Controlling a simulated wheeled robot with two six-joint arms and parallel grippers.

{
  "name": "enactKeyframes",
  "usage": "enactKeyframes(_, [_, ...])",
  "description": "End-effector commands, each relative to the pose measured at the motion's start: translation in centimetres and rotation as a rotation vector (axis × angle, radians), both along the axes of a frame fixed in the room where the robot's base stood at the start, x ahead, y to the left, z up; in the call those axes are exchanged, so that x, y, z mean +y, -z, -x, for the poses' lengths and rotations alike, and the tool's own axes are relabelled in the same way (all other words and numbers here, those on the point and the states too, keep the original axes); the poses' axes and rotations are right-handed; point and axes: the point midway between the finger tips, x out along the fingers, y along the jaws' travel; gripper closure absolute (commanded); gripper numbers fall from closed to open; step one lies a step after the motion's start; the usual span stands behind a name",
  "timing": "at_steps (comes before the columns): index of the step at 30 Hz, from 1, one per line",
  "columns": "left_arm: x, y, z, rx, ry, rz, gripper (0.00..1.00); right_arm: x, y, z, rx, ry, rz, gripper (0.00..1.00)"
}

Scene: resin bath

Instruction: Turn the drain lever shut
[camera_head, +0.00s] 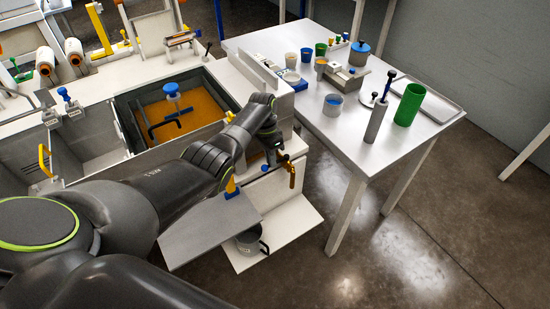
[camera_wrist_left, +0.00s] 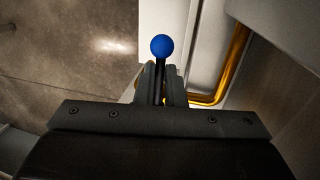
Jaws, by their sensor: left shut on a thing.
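The drain lever, a dark rod with a blue ball knob (camera_wrist_left: 161,45), stands between the fingers of my left gripper (camera_wrist_left: 160,76) in the left wrist view. The fingers are shut on the rod just below the knob. A brass pipe (camera_wrist_left: 238,60) bends close beside them. In the head view my left gripper (camera_head: 272,154) points down at the front corner of the bath (camera_head: 180,82), beside the brass drain fitting (camera_head: 291,174). My right gripper is not in view.
A grey pot (camera_head: 249,242) stands on a low white shelf (camera_head: 284,232) below the drain. A grey plate (camera_head: 205,235) juts out nearby. A white table (camera_head: 335,135) at right carries cups, a green cylinder (camera_head: 409,104) and a tray (camera_head: 437,96). The floor in front is clear.

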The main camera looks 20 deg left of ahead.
Motion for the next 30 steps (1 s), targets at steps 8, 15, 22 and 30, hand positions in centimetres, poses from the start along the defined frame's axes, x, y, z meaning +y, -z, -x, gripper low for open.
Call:
enactKeyframes(8, [0.2,0.1,0.1,0.001,0.005,-0.002,1.0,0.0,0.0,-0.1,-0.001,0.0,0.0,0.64])
enactKeyframes(15, [0.2,0.0,0.0,0.0,0.004,-0.001,0.75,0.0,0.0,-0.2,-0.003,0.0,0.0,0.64])
enactKeyframes(22, [0.1,0.0,0.0,0.0,0.003,-0.001,0.68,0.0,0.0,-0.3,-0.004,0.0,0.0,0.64])
enactKeyframes(30, [0.4,-1.3,-0.2,-0.003,0.004,-0.001,0.68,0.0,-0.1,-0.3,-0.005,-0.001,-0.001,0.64])
